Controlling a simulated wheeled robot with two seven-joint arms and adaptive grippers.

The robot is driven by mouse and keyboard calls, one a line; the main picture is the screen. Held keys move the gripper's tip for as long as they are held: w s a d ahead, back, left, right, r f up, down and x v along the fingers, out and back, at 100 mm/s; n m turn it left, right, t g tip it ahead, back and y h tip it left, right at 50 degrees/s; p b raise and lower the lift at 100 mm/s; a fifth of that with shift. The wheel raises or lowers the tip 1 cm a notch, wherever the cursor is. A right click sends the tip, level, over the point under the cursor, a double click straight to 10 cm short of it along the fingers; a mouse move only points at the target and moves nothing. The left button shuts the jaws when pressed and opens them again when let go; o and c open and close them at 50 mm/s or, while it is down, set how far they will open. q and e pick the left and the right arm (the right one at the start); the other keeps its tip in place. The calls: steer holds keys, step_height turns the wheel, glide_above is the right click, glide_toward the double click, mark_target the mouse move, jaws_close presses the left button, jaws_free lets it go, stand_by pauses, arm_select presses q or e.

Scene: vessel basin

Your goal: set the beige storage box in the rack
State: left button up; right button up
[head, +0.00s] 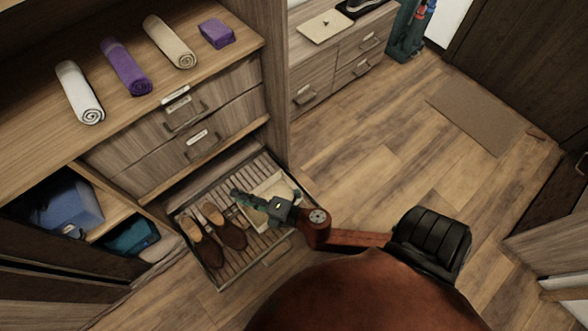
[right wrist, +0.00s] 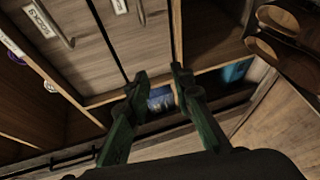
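The beige storage box (head: 277,187) lies in the slatted pull-out rack (head: 256,247), on its right side, beside a pair of brown shoes (head: 231,234). My right gripper (head: 234,194) is above the rack and partly covers the box in the head view; I cannot tell if it touches the box. In the right wrist view the two green fingers (right wrist: 158,74) are apart with nothing between them. The box does not show in that view; the shoes (right wrist: 272,50) do, at upper right. My left gripper is not in view.
Drawers (head: 192,128) stand behind the rack, below a shelf with rolled towels (head: 125,68). Open compartments with a blue bin (head: 70,207) are at the left. A low cabinet (head: 335,65) stands at the back. The wooden floor to the right is clear around a mat (head: 483,113).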

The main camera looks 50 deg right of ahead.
steer(key=s+d+f+m+g+h, duration=0.65)
steer(key=s+d+f+m, duration=0.7)
steer(key=s, duration=0.25)
steer(key=s+a+f+m+g+y, duration=0.1)
steer(key=s+a+m+g, duration=0.1)
steer(key=s, duration=0.5)
steer(key=s+a+f+m+g+y, duration=0.1)
steer(key=s+a+m+g, duration=0.1)
steer(key=s, duration=0.5)
steer(key=s+a+f+m+g+y, duration=0.1)
steer(key=s+g, duration=0.3)
steer(key=s, duration=0.4)
steer(key=shift+a+f+m+g+y, duration=0.35)
steer(key=shift+a+f+m, duration=0.15)
steer(key=shift+m, duration=0.35)
